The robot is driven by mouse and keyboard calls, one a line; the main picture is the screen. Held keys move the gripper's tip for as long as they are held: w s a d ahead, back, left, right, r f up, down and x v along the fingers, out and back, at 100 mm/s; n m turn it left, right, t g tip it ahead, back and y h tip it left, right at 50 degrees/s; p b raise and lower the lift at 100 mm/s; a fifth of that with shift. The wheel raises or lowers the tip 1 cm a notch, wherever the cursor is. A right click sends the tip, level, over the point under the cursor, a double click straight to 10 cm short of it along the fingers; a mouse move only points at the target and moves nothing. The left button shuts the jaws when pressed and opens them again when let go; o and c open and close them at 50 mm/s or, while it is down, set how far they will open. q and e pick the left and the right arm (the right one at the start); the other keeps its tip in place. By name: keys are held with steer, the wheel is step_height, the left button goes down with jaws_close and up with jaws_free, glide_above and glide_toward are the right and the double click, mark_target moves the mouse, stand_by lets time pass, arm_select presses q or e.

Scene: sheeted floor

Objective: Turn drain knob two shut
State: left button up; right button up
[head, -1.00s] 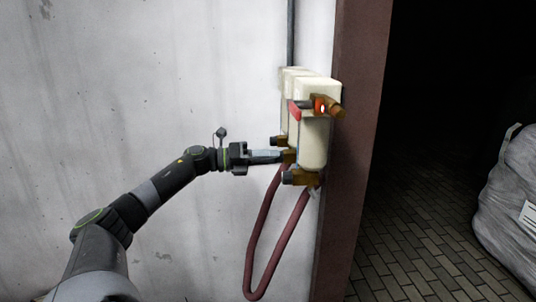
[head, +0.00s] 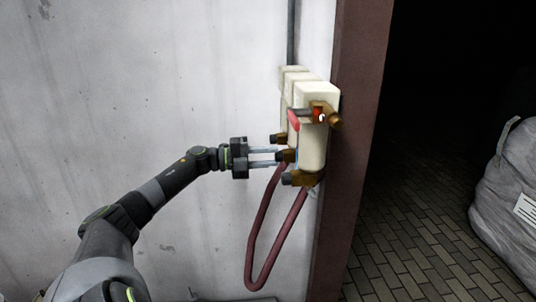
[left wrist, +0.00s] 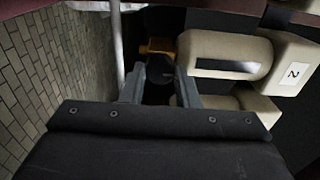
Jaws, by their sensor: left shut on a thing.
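Three cream filter units hang in a row on the wall. Each has a brass drain fitting with a dark knob at its lower end. My left gripper (head: 278,156) is shut on the dark knob (head: 287,156) of the middle unit, one finger above it and one below. In the left wrist view, the dark knob (left wrist: 160,73) sits between the two fingers, in front of its brass fitting (left wrist: 158,48). My right gripper is not in view.
The front unit (head: 316,92) has a brass outlet and a red part. Its drain knob (head: 288,179) and the back one (head: 276,139) are close to my fingers. A maroon hose (head: 252,235) loops below. A brown door post (head: 350,150) and a grey bag (head: 505,195) stand right.

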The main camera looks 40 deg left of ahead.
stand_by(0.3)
arm_select(q)
steer(key=o, duration=1)
steer(key=shift+c, duration=0.2)
steer(key=b+v, duration=0.2)
steer(key=v, duration=1.5)
steer(key=shift+s+b, duration=0.2)
steer(key=shift+b, duration=0.15)
steer(key=shift+a, duration=0.15)
